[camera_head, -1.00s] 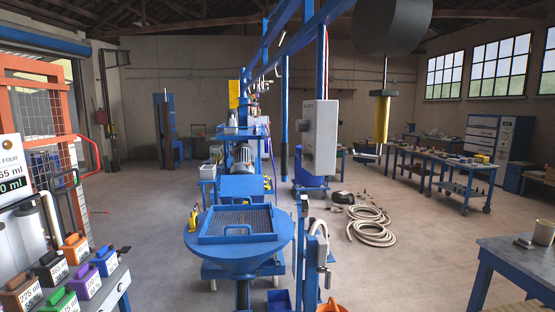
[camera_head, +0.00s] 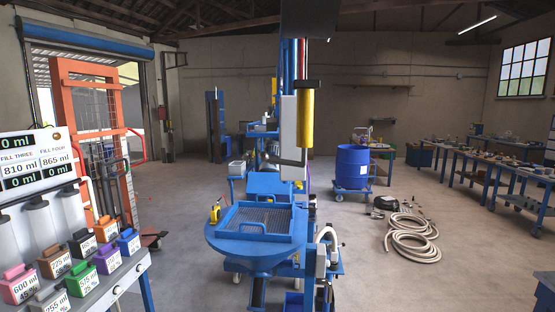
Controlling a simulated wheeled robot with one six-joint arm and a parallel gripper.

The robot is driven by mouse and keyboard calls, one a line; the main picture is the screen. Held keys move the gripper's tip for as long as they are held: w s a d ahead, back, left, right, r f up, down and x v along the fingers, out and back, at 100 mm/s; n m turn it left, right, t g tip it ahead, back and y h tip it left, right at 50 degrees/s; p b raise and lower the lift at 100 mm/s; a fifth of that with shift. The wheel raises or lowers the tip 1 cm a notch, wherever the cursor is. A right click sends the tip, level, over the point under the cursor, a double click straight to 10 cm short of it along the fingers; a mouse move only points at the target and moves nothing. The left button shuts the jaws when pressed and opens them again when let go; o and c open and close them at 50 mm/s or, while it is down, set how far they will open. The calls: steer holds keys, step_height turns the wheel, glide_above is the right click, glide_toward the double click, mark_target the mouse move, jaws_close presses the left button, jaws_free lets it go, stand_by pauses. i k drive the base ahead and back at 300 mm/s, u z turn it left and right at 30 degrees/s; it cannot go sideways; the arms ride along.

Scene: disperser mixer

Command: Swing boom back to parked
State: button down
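A light grey box (camera_head: 289,122) shows just left of the cylinder, partly covered. A grey bar crosses near the cylinder's lower end. Below stands the blue round hopper (camera_head: 250,250) with a square grate (camera_head: 256,217). I cannot make out my gripper, and the boom's far end is hidden.
A bench with coloured containers (camera_head: 83,254) and readouts stands at the left. A blue barrel (camera_head: 352,166) stands behind, to the right. A coiled hose (camera_head: 410,238) lies on the floor. Worktables (camera_head: 520,182) line the right. The floor between hopper and hose is largely clear.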

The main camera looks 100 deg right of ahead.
mark_target(302, 20)
steer(key=u, duration=0.65)
steer(key=k, duration=1.7)
steer(key=z, duration=0.4)
